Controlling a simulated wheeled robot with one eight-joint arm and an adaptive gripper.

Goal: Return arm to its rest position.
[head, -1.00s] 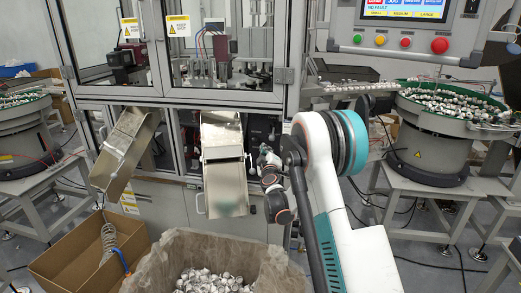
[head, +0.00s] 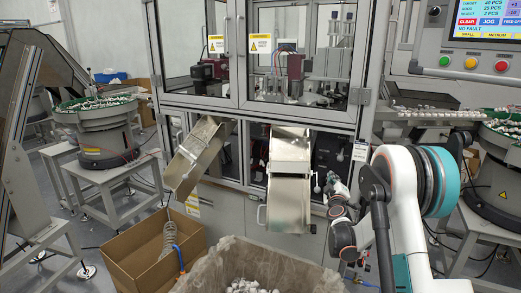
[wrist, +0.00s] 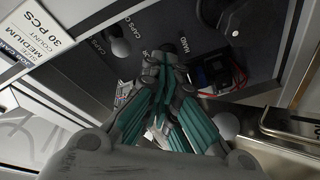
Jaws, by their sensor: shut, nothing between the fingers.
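My gripper (wrist: 168,60) shows in the wrist view with its teal-padded fingers drawn together at the tips and nothing between them. In the head view, my arm (head: 405,200) is folded at the right, with its white link and teal ring in front of the assembly machine. Its dark wrist joints (head: 342,235) hang just right of the middle metal chute. The fingertips are too small to make out there.
The metal chute (head: 290,200) and a tilted chute (head: 197,155) come out of the machine. A cardboard box (head: 130,250) and a lined bin (head: 215,275) with caps stand below. Feeder bowls (head: 95,120) stand at both sides. A control panel (head: 470,65) is upper right.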

